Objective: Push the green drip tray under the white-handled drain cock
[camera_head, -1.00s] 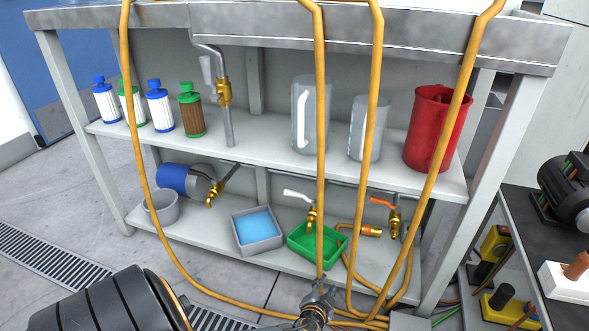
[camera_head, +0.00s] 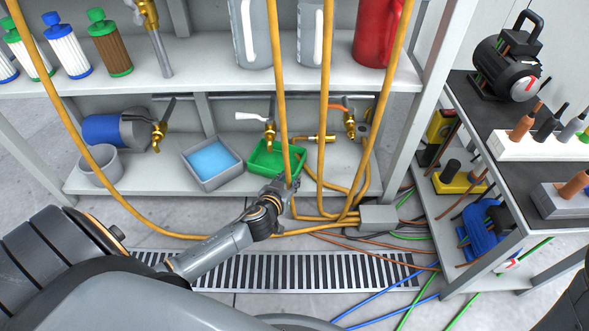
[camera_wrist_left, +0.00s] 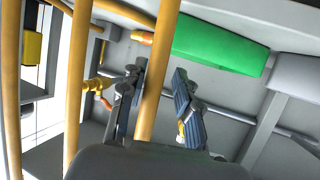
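The green drip tray (camera_head: 262,165) sits on the lower shelf, right of a grey tray of blue liquid. The white-handled drain cock (camera_head: 269,133) stands above the tray's back part, its white handle pointing left. My left gripper (camera_head: 284,186) is at the tray's front right corner and hides part of it; I cannot tell if they touch. In the left wrist view the gripper (camera_wrist_left: 158,92) is open, its fingers apart, with a yellow hose between them in the picture. The green tray (camera_wrist_left: 222,40) shows beyond the fingertips. My right gripper is out of view.
Yellow hoses (camera_head: 325,100) hang in front of the shelf beside the tray. The grey tray (camera_head: 232,178) is close on its left. An orange-handled cock (camera_head: 349,125) is to the right. A grey box (camera_head: 379,217) with cables lies by the shelf's front edge.

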